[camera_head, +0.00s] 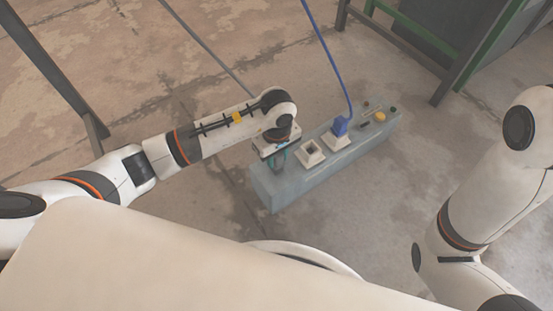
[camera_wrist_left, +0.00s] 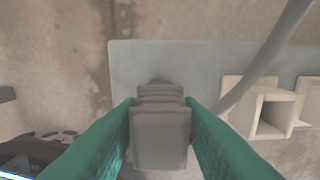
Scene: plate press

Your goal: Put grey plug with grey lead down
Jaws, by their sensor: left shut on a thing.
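The grey plug (camera_wrist_left: 160,135) is between the two green fingers of my left gripper (camera_wrist_left: 160,138) in the left wrist view. My left gripper (camera_head: 277,160) is shut on it, over the left end of the grey-blue bench in the head view, where the plug is largely hidden. The grey lead (camera_wrist_left: 262,62) runs up to the right in the wrist view; a grey lead also shows in the head view (camera_head: 208,48), passing behind my left arm. Whether the plug touches the bench top I cannot tell. My right arm is at the right; its gripper is not in view.
The bench (camera_head: 295,187) carries an empty cream socket (camera_head: 311,152), a second socket with a blue plug (camera_head: 340,126) and blue lead (camera_head: 330,55), and a yellow button (camera_head: 379,117) at its right end. A green-and-dark frame (camera_head: 420,40) stands behind right.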

